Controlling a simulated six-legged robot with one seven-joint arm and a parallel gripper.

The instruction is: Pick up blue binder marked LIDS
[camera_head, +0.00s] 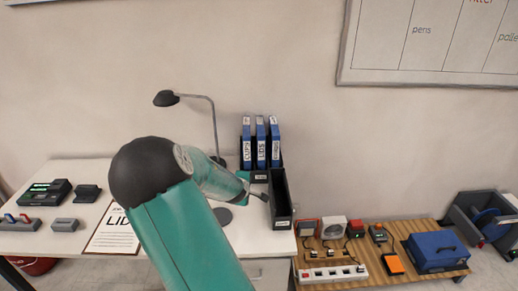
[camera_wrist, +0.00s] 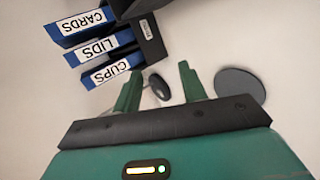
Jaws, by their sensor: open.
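The blue binder marked LIDS (camera_head: 261,148) stands upright in the middle of a row of three blue binders at the back of the white desk. The CUPS binder (camera_head: 246,150) is on its left and another blue binder (camera_head: 275,145) on its right. In the wrist view the LIDS binder (camera_wrist: 101,48) shows its label upside down, between the CARDS binder (camera_wrist: 80,25) and the CUPS binder (camera_wrist: 107,71). My gripper (camera_wrist: 160,82) is open and empty, apart from the binders, which lie toward the upper left there. In the head view my gripper (camera_head: 262,194) is small, in front of and below them.
A black open holder (camera_head: 281,205) stands right beside my gripper in the head view. A desk lamp (camera_head: 213,125) rises left of the binders. A paper sheet (camera_head: 113,230) and devices lie on the left. A lower wooden table (camera_head: 350,265) with several devices is on the right.

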